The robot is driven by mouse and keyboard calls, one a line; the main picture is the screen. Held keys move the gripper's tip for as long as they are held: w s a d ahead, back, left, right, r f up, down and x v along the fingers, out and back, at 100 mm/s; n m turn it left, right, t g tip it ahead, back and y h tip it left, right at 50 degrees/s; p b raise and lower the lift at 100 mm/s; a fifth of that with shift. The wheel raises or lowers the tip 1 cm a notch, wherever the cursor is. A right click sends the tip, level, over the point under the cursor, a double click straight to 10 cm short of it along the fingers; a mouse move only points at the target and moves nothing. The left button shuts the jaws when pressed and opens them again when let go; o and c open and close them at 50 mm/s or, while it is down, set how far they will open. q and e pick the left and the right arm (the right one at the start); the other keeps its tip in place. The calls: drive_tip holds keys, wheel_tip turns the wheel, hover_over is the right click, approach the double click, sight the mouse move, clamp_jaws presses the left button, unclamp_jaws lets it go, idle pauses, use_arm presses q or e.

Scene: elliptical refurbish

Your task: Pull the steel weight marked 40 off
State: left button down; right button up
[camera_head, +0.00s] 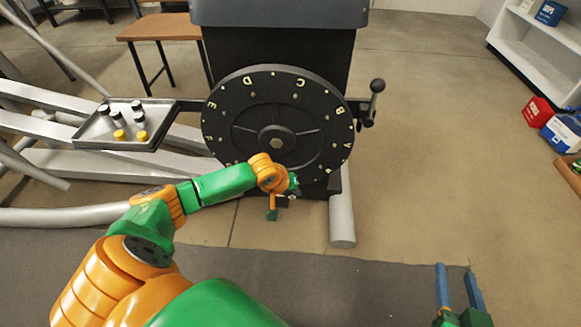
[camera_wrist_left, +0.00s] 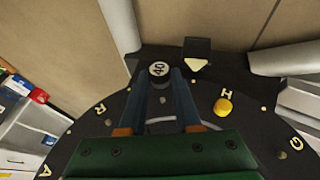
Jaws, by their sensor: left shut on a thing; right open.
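The steel weight marked 40 (camera_wrist_left: 159,69) has a pale round end with dark digits in the left wrist view. It is near the rim of the black lettered wheel (camera_head: 240,110), close to a white pointer triangle (camera_wrist_left: 197,64). My left gripper (camera_wrist_left: 161,78) is shut on this weight, one blue finger on each side. In the head view my left arm reaches across the wheel's lower part, and the weight cannot be made out there. My right gripper (camera_head: 459,288) is open and empty at the bottom right, away from the wheel.
A yellow weight (camera_wrist_left: 223,107) sits on the wheel beside the letter H.

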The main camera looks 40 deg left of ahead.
use_arm(q)
drive_tip(key=shift+s+d+p, duration=0.45)
drive_tip(key=shift+s+p, duration=0.2)
drive_tip(key=shift+p, duration=0.2)
drive_tip(key=s+d+p, duration=0.5)
drive_tip(key=s+p, duration=0.3)
drive_tip(key=s, duration=0.1)
drive_tip(key=shift+d, duration=0.2)
use_arm(e)
drive_tip(key=s+d+f+g+h, duration=0.1)
drive_tip(key=s+d+f+g, duration=0.1)
drive_tip(key=s+f, duration=0.4)
drive_tip(key=s+d+f+g+h, duration=0.1)
drive_tip(key=s+f+g, duration=0.4)
drive_tip(key=f, duration=0.5)
drive_tip(key=s+d+f+g, duration=0.2)
drive_tip(key=s+f+g, duration=0.2)
drive_tip(key=s+f, duration=0.3)
drive_tip(key=shift+s+d+f+m+h, duration=0.2)
drive_tip(key=shift+d+f+m+h, duration=0.15)
drive_tip(key=shift+f, duration=0.5)
